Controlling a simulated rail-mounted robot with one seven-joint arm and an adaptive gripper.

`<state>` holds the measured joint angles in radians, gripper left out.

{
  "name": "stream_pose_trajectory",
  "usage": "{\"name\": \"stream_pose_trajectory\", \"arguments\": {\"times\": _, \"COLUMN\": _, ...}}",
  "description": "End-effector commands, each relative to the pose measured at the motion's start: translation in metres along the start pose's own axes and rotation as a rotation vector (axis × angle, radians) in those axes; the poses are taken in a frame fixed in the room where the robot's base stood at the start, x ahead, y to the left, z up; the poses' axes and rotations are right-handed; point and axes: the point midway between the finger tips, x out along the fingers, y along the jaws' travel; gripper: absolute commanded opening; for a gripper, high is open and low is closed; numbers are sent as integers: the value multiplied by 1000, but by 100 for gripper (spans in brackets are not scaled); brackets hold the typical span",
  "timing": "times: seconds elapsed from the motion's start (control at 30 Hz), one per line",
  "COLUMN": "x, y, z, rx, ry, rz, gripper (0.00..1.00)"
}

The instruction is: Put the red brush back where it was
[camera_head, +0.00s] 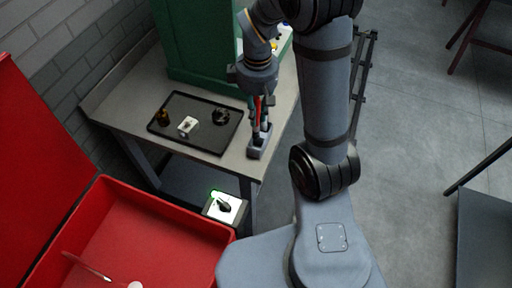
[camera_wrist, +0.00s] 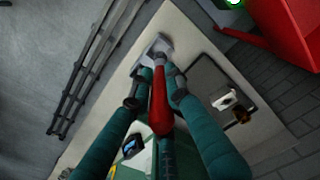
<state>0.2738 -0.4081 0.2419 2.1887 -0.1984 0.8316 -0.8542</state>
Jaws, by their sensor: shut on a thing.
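The red brush (camera_head: 257,108) is upright in my gripper (camera_head: 262,122), over the front right corner of the grey table. In the wrist view the red brush (camera_wrist: 159,107) lies between the two teal fingers of my gripper (camera_wrist: 161,82), which are shut on it. A small grey holder (camera_head: 259,146) stands on the table edge right below the gripper. The holder also shows in the wrist view (camera_wrist: 153,49), just beyond the brush's far end. I cannot tell whether the brush's lower end is inside the holder or just above it.
A black tray (camera_head: 189,136) with a few small parts lies left of the holder on the table (camera_head: 112,108). A green cabinet (camera_head: 197,45) stands behind. A red open bin (camera_head: 150,232) is at the lower left. A small box with a lit top (camera_head: 224,207) stands beside it.

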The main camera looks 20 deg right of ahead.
Motion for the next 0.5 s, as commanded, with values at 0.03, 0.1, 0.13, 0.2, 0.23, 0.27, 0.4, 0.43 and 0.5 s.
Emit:
{"name": "stream_pose_trajectory", "arguments": {"times": 0.03, "x": 1, "y": -1, "z": -1, "rx": -12, "ry": -5, "rz": 3, "gripper": 0}}
{"name": "stream_pose_trajectory", "arguments": {"times": 0.1, "x": 9, "y": -1, "z": -1, "rx": -23, "ry": -10, "rz": 6, "gripper": 0}}
{"name": "stream_pose_trajectory", "arguments": {"times": 0.13, "x": 14, "y": -1, "z": -1, "rx": -26, "ry": -12, "rz": 6, "gripper": 0}}
{"name": "stream_pose_trajectory", "arguments": {"times": 0.2, "x": 26, "y": -1, "z": -1, "rx": -27, "ry": -12, "rz": 7, "gripper": 0}}
{"name": "stream_pose_trajectory", "arguments": {"times": 0.23, "x": 30, "y": -1, "z": -1, "rx": -27, "ry": -12, "rz": 7, "gripper": 0}}
{"name": "stream_pose_trajectory", "arguments": {"times": 0.27, "x": 33, "y": -1, "z": -1, "rx": -27, "ry": -11, "rz": 7, "gripper": 0}}
{"name": "stream_pose_trajectory", "arguments": {"times": 0.4, "x": 47, "y": 0, "z": -1, "rx": -26, "ry": -11, "rz": 8, "gripper": 0}}
{"name": "stream_pose_trajectory", "arguments": {"times": 0.43, "x": 52, "y": 0, "z": -1, "rx": -26, "ry": -11, "rz": 7, "gripper": 0}}
{"name": "stream_pose_trajectory", "arguments": {"times": 0.5, "x": 63, "y": 0, "z": -1, "rx": -26, "ry": -12, "rz": 6, "gripper": 0}}
